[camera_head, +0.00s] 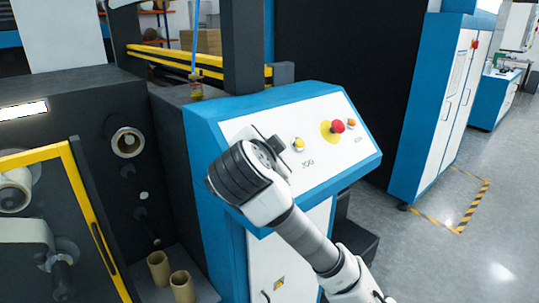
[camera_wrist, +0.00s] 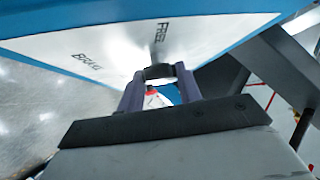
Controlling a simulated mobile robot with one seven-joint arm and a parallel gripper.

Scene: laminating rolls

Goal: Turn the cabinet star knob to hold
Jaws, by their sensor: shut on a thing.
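In the wrist view my gripper (camera_wrist: 160,80) is shut on a small dark knob (camera_wrist: 158,71), with one purple-grey finger on each side of it. The knob sits at a white panel face lettered "FREE" above it and what looks like "BRAKE" to the left. Its star shape and exact pointing cannot be made out, and no "hold" label is legible. In the head view my gripper (camera_head: 268,148) is at the left part of the sloped white panel (camera_head: 330,160) on the blue cabinet. My wrist hides the knob there.
A yellow-framed guard (camera_head: 85,190) and cardboard cores (camera_head: 181,285) stand left. Open grey floor (camera_head: 480,240) lies right.

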